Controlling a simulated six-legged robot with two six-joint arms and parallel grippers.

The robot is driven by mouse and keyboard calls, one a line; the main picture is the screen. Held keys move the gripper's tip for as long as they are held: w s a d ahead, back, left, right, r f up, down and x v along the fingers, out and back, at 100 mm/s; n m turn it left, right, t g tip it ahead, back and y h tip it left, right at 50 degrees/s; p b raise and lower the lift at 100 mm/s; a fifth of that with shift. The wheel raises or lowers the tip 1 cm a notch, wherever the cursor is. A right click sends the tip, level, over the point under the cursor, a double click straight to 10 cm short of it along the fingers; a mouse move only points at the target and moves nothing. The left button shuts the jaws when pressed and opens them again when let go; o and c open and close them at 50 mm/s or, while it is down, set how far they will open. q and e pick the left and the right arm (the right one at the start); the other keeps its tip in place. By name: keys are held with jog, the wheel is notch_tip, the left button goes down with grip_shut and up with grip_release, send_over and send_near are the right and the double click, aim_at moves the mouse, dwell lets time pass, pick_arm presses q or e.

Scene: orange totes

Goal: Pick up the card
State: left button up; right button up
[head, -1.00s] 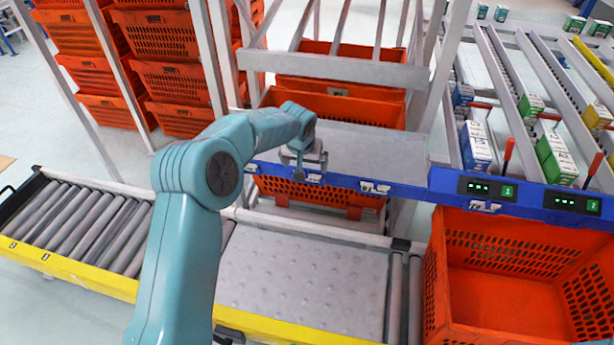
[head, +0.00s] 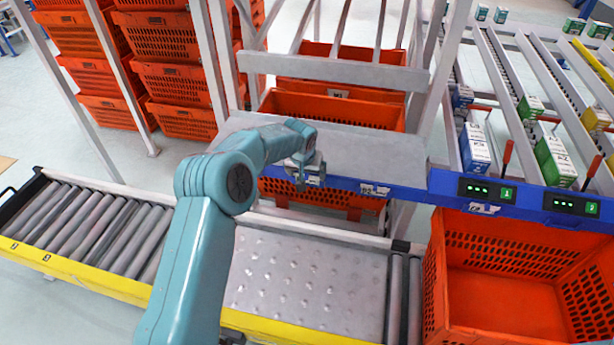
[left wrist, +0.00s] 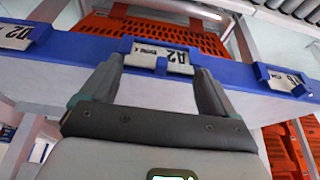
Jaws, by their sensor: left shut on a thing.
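The card is a small white label marked A2 (left wrist: 160,57), seen upside down in the left wrist view. It sits at a blue holder on the blue shelf rail (left wrist: 80,50). My left gripper (left wrist: 158,70) has its two grey fingers at either side of the card and is shut on it. In the head view my left gripper (head: 304,181) is at the rail's front face, left of the middle of the shelf. The card is mostly hidden there by the gripper. My right gripper is not in view.
Other labels (head: 375,189) hang along the rail. A roller conveyor (head: 85,225) with a dimpled plate (head: 310,275) runs below. An orange tote (head: 520,290) stands at the right. Orange totes (head: 335,108) stand behind the grey shelf (head: 370,150). Cartons (head: 475,148) lie in flow lanes at right.

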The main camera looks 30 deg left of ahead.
aim_at(307, 176)
pick_arm(q)
jog(key=shift+r, duration=0.1)
notch_tip(307, 176, up, 20)
jog(key=p, duration=0.2)
dwell(0.8)
